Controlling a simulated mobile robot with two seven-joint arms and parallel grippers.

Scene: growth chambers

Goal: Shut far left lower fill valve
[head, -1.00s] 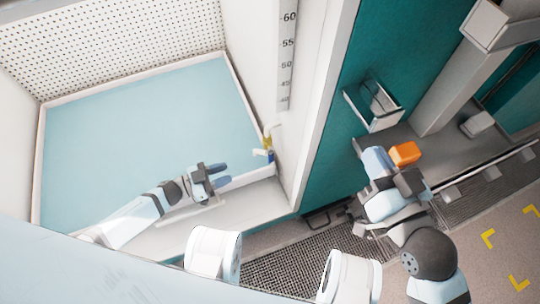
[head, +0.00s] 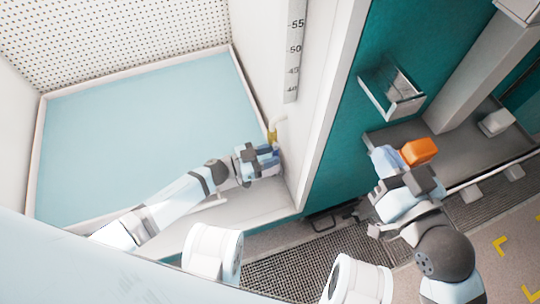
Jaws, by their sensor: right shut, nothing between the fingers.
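The valve is on the lower right wall of the left chamber, by the tray's front right corner. Its yellow body (head: 272,134) and a pale pipe above it show. The blue handle seen earlier is now mostly hidden by my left gripper (head: 268,157). That gripper reaches in from the left, with its blue fingers at the valve just below the yellow part. I cannot tell whether the fingers are closed on the handle or touch it. My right gripper (head: 384,158) is shut and empty, over the grey bench outside the chamber at right.
The blue tray (head: 237,76) fills the chamber floor, and its front rim lies close under my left arm. A level scale (head: 293,50) is on the wall above the valve. An orange block (head: 420,151) is beside my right gripper. A clear holder (head: 392,90) hangs on the teal wall.

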